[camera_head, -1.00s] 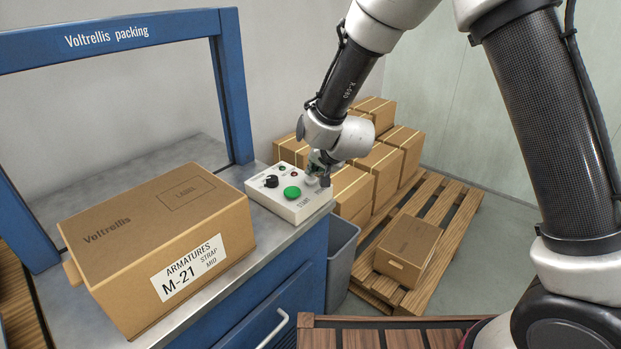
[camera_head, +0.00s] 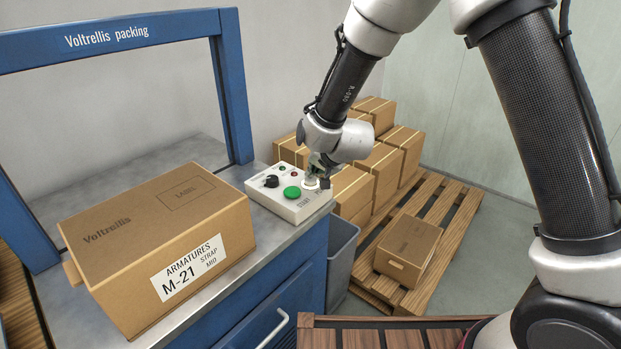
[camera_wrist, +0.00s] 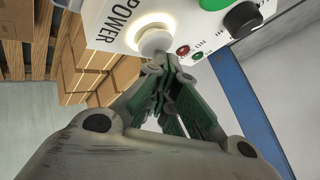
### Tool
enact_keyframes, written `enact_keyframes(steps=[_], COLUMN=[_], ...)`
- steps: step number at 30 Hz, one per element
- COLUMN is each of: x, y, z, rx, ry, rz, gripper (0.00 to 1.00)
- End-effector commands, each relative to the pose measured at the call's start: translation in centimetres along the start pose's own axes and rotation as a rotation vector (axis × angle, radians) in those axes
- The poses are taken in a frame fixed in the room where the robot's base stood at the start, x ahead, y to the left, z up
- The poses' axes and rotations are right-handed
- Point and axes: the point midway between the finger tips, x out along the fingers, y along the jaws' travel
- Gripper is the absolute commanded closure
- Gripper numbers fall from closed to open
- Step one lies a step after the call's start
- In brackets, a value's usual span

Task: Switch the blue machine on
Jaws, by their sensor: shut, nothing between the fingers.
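The blue machine is a packing bench with a blue frame (camera_head: 234,90) and blue body. On its right corner sits a white control box (camera_head: 262,194). In the wrist view, a white round button (camera_wrist: 152,38) beside the word POWER has a bright, glowing ring around it. My gripper (camera_wrist: 158,68) is shut and empty, its fingertips at the near edge of this button, seeming to touch it. In the head view my gripper (camera_head: 318,165) is over the box's right end and partly hides the button.
The box also carries a green button (camera_head: 292,192), a black knob (camera_head: 271,181) and small indicator lights. A carton (camera_head: 150,235) labelled M-21 lies on the bench. A grey bin (camera_head: 341,250) stands beside it. A pallet (camera_head: 450,215) with stacked cartons is behind.

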Motion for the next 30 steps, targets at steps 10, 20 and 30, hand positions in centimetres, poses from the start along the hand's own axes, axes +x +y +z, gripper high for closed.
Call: enact_keyframes(steps=[10, 20, 30], x=[-0.4, -2.2, -4.4], y=[-0.3, -1.6, -3.1], z=[-0.3, -1.8, -3.4], rx=[-0.001, 0.003, 0.005], ry=[0.000, 0.003, 0.003], rz=[0.000, -0.001, 0.002], gripper=[1.00, 1.00, 1.00])
